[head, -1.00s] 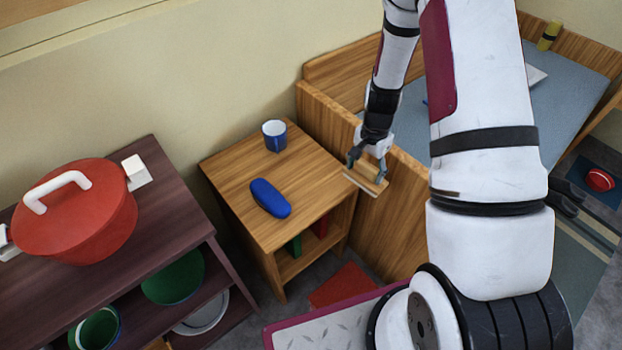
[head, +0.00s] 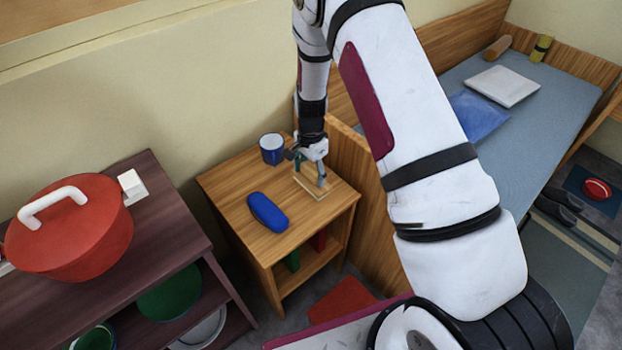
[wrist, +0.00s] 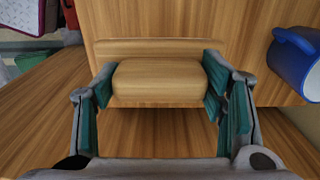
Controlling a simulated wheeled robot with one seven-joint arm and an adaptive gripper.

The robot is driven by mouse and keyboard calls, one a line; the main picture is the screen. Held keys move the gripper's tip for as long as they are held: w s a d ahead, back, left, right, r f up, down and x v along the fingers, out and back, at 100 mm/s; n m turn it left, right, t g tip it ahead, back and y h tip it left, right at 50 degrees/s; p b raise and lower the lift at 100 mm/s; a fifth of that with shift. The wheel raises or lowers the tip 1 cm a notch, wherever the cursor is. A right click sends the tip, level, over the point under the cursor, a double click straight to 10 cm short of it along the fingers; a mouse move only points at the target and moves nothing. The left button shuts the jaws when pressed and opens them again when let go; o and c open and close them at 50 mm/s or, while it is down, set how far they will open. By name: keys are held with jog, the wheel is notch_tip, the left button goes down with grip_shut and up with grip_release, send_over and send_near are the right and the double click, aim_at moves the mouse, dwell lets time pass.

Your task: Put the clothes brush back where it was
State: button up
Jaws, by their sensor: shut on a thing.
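The clothes brush is a pale wooden block with a wider flat part; it shows in the head view (head: 311,190) and in the wrist view (wrist: 160,82). My gripper (head: 309,172) is shut on its block, with a teal-padded finger on each side in the wrist view (wrist: 158,88). The brush is over the right part of the small wooden bedside table (head: 225,183), at or just above the top; I cannot tell whether it touches. My fingers hide part of it in the head view.
A blue mug (head: 272,149) stands at the table's back, left of my gripper. A blue glasses case (head: 267,212) lies near the table's front left. The bed (head: 400,210) is close on the right. A dark shelf with a red pot (head: 75,235) stands left.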

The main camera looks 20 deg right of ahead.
aim_at(311, 179)
jog(key=shift+f, duration=1.65)
jog(key=shift+f, duration=0.1)
jog(key=o, duration=1.2)
notch_tip(311, 179, up, 12)
jog(key=shift+r, duration=0.2)
